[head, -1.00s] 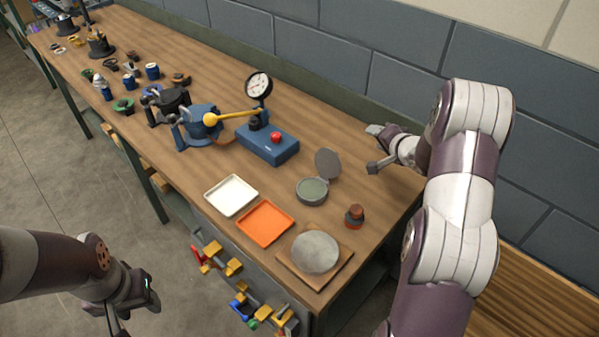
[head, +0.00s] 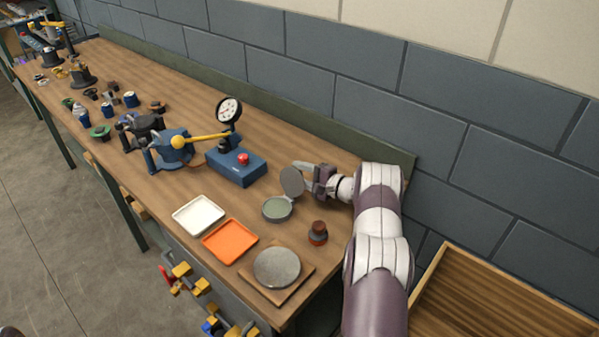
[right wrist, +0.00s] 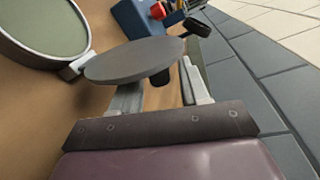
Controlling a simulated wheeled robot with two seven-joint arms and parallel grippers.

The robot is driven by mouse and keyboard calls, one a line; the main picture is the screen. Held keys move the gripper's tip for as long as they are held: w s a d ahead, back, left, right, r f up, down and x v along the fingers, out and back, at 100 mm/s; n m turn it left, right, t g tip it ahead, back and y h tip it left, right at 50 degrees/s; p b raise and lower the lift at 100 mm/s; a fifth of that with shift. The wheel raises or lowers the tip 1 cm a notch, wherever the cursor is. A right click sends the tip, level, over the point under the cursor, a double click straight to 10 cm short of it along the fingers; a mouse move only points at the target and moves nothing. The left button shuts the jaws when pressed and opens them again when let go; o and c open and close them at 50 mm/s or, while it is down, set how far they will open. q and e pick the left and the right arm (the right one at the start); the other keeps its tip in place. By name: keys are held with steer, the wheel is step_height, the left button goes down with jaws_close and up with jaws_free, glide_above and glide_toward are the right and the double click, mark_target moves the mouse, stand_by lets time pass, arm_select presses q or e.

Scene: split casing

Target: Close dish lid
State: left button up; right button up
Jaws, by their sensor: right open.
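The round dish (head: 277,208) with a grey rim and greenish inside sits on the bench; it fills the upper left of the right wrist view (right wrist: 45,28). Its grey disc lid (head: 291,181) stands open, raised on the hinge at the dish's back edge. The lid also shows in the right wrist view (right wrist: 135,58), in front of part of my right gripper. My right gripper (head: 308,180) is open, just right of and behind the lid; whether it touches the lid I cannot tell. My left gripper is out of view.
A red-brown knob piece (head: 318,233) stands right of the dish. A round grey plate on a wooden board (head: 298,289), an orange tray (head: 230,241) and a white tray (head: 198,215) lie nearer the front edge. A blue gauge press (head: 236,166) stands behind left.

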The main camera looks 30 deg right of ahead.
steer(key=shift+w+a, duration=0.15)
steer(key=shift+w, duration=0.1)
steer(key=shift+s, duration=0.1)
steer(key=shift+c, duration=1.2)
jaws_close()
